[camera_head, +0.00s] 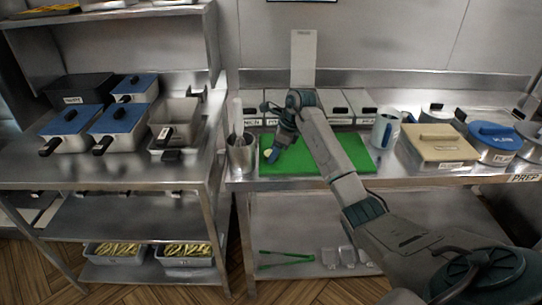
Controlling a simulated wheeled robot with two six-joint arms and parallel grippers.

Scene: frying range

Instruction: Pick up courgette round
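A small pale round piece (267,152), which looks like the courgette round, is at the left end of the green chopping board (310,168) on the prep counter. My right gripper (272,157) points down at the board right beside this piece. Its fingers are small and dark here, so I cannot tell whether they are open, or whether they touch the piece. My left gripper is not in view.
A metal pot with utensils (240,155) stands close left of the board. Labelled containers (340,108) line the back. A jug (385,128), a beige box (440,145) and a blue-lidded pot (494,143) stand right. Green tongs (286,259) lie on the lower shelf.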

